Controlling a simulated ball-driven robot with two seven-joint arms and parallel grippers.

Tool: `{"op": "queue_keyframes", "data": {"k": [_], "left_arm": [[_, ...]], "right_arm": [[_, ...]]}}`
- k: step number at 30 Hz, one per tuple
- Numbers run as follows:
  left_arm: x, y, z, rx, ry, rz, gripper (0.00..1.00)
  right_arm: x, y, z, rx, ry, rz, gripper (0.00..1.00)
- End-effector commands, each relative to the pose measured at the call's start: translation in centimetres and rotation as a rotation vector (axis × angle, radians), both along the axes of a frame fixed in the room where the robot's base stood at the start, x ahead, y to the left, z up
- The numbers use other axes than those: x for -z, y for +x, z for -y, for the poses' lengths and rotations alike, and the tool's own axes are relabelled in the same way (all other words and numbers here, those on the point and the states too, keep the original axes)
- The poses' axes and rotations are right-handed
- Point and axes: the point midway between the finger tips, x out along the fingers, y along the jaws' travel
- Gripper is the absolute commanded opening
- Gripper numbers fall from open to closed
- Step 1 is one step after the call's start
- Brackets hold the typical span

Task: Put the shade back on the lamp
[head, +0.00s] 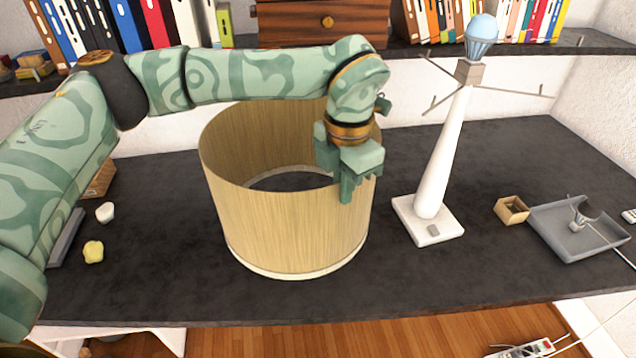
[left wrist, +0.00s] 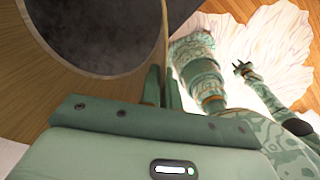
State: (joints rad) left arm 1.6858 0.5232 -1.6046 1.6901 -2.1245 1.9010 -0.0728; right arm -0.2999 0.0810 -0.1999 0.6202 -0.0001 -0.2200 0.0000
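The shade (head: 290,235) is a large wood-grained open cylinder with a pale lower rim, upright over the middle of the desk. My left gripper (head: 347,190) is at its right-hand rim. In the left wrist view the left gripper's fingers (left wrist: 162,90) sit on either side of the thin shade wall (left wrist: 55,70), closed on it. I cannot tell whether the shade touches the desk. The lamp (head: 442,165) stands right of the shade, with a white tapered stem, a square base, thin spider arms and a bare bluish bulb (head: 481,35). My right gripper (left wrist: 243,70) shows small, empty, fingers apart.
The dark desk (head: 330,300) has free room in front. A small wooden box (head: 511,210) and a grey tray (head: 575,232) lie right of the lamp. Small pale and yellow lumps (head: 93,251) lie at left. A shelf (head: 590,42) with binders and a drawer unit (head: 325,22) runs behind.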

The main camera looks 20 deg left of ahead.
Motion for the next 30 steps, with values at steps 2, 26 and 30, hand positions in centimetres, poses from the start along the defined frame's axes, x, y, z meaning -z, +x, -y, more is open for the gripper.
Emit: {"op": "queue_keyframes", "data": {"k": [2,26,30], "left_arm": [[-0.8,-0.3,0.8,0.001,-0.001,0.003,0.0],[-10.8,-0.5,1.4,-0.001,0.0,0.004,0.0],[-12.5,-0.5,1.4,-0.001,-0.001,0.004,0.0]], "right_arm": [[-0.2,0.0,0.0,0.0,0.0,0.001,0.25],[-7.7,1.1,-0.2,0.001,0.002,0.028,0.25],[-9.0,1.3,-0.1,0.001,0.002,0.031,0.25]]}}
